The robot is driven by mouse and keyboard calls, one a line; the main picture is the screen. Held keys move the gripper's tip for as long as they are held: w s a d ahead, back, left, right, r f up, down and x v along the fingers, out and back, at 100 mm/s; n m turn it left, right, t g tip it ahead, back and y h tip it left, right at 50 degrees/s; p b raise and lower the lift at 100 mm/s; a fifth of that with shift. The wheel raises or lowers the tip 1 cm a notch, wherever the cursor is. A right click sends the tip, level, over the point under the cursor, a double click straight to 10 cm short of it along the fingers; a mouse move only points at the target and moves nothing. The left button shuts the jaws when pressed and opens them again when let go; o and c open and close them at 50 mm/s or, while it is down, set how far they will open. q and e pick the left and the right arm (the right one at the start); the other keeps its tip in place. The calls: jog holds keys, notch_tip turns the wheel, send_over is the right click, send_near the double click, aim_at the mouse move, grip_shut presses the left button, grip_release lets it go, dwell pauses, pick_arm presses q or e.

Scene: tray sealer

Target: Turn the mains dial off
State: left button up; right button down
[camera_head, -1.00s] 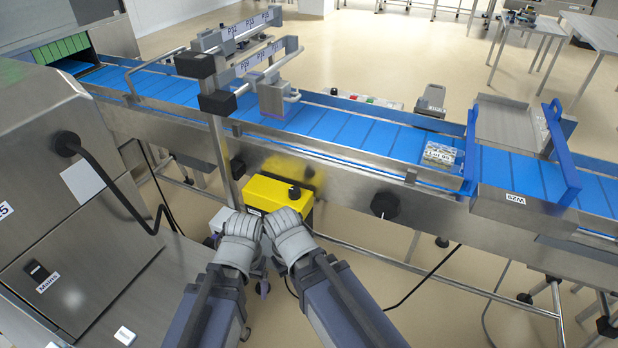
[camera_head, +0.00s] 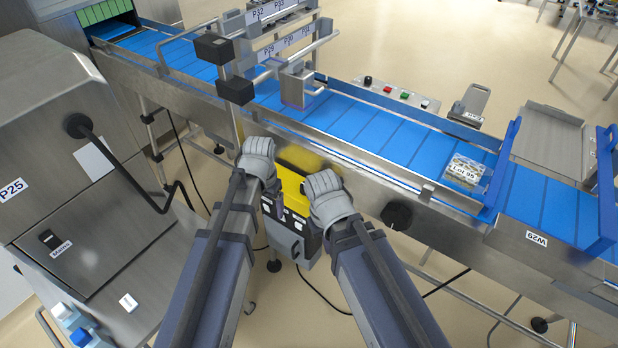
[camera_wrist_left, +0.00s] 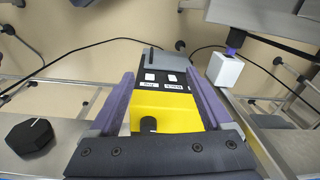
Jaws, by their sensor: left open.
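The mains dial (camera_head: 49,238) is a small black switch with a label reading "Mains" beside it. It sits on the steel machine at the left in the head view, with no gripper near it. My left gripper (camera_head: 266,168) is in front of the conveyor, to the right of the dial and well apart from it. In the left wrist view its purple fingers (camera_wrist_left: 158,80) are spread and hold nothing. My right gripper (camera_head: 325,190) is beside it; its fingertips are hidden, so its opening does not show.
A yellow box (camera_head: 292,185) with a dark labelled front stands below both grippers; it shows between the left fingers in the wrist view. The blue conveyor (camera_head: 345,118) runs behind. A black cable (camera_head: 135,180) loops from the steel machine (camera_head: 110,235). A black knob (camera_head: 396,215) projects from the conveyor side.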

pick_arm(q)
jog(key=w+d+m, duration=0.2)
jog(key=w+d, duration=0.1)
jog(key=w, duration=0.1)
jog(key=w+d+m, duration=0.2)
jog(key=w+d, duration=0.1)
jog(key=w, duration=0.2)
jog(key=w+d+m, duration=0.3)
jog(key=w+d, duration=0.1)
jog(key=shift+w+d+r+p, duration=0.1)
jog(key=shift+w+r+p, duration=0.2)
jog(key=shift+w+r, duration=0.1)
jog(key=shift+w+d+m, duration=0.15)
jog(key=shift+d+m, duration=0.25)
jog(key=shift+f, duration=0.1)
notch_tip(320, 180, down, 8)
jog(key=b, duration=0.8)
jog(key=shift+w+a, duration=0.15)
jog(key=shift+r, duration=0.2)
grip_shut()
